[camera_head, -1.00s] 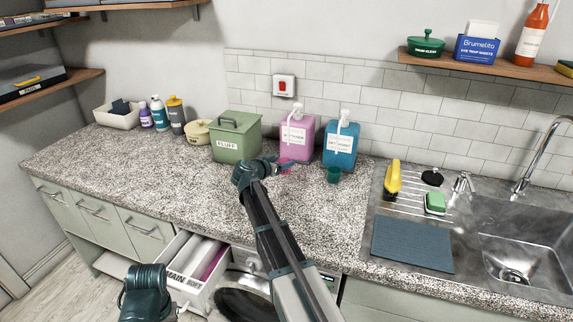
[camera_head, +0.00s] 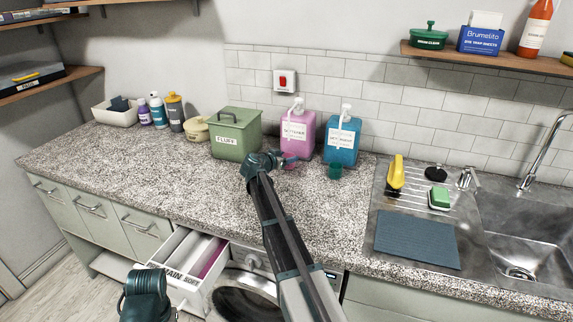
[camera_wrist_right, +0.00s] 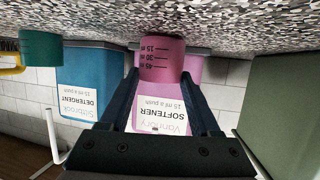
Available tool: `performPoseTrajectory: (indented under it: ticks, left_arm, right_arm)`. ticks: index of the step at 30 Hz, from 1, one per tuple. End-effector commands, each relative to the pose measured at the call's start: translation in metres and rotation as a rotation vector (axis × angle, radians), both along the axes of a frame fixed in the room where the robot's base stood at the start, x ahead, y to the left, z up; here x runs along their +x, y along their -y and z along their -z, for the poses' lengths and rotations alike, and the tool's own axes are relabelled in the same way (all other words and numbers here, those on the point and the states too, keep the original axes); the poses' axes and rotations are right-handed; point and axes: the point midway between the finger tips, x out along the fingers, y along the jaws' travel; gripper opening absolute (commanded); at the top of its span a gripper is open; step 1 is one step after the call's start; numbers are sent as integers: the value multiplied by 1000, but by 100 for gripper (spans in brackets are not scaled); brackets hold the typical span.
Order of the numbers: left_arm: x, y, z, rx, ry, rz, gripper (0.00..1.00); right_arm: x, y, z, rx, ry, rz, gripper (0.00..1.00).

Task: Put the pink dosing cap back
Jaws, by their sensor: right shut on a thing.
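The pink dosing cap (camera_wrist_right: 158,62), with level marks on its side, sits between the fingertips of my right gripper (camera_wrist_right: 160,84) in the right wrist view. My right gripper (camera_head: 284,160) is shut on it, low over the counter in front of the pink softener bottle (camera_head: 304,145). In the head view the gripper mostly hides the cap. The softener bottle stands behind the cap, with a white pump on top. In the wrist view, which is upside down, its label (camera_wrist_right: 163,115) shows between the fingers. Part of my left arm shows at the bottom left; its gripper is out of view.
A blue detergent bottle (camera_head: 341,140) and a green cap (camera_head: 334,172) stand to the right. A green fluff bin (camera_head: 236,137) stands close on the left. A drawer (camera_head: 196,268) is open below. The counter's front left is clear; the sink (camera_head: 525,230) lies right.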

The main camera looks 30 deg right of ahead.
Motion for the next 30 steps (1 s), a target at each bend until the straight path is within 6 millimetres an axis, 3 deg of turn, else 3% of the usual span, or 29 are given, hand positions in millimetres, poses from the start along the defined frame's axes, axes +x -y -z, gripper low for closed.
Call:
performPoseTrajectory:
  ticks: [12,13,17,30]
  left_arm:
    - [0,0,6,0,0,0,50]
    - [0,0,5,0,0,0,50]
    - [0,0,4,0,0,0,50]
    - [0,0,-3,0,0,0,50]
  right_arm:
    - [0,0,6,0,0,0,12]
    - [0,0,5,0,0,0,67]
    - [0,0,4,0,0,1,90]
    - [-4,-6,-3,0,-1,-1,93]
